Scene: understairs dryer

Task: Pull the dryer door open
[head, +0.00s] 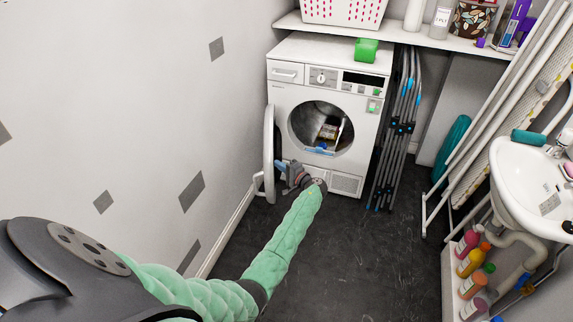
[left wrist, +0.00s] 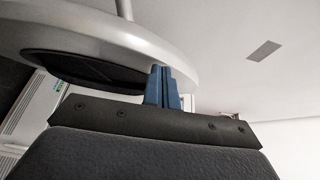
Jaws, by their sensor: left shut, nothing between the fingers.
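The white dryer (head: 287,97) stands against the far wall under the shelf. Its round door (head: 269,150) is swung wide open to the left and shows nearly edge-on beside the wall. The drum opening (head: 308,115) is uncovered, with small coloured items inside. My left gripper (head: 283,168) is low in front of the dryer, near the door's inner side. In the left wrist view the door's pale rim (left wrist: 185,62) and dark centre fill the top, and the blue fingers (left wrist: 161,85) are shut with nothing between them, close to the rim. Whether they touch it I cannot tell. My right gripper is out of view.
A folded drying rack (head: 398,130) leans right of the dryer. A sink (head: 535,185) and several bottles (head: 472,262) stand at the right. A green box (head: 366,49) sits on the dryer. The dark floor (head: 360,250) in the middle is clear.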

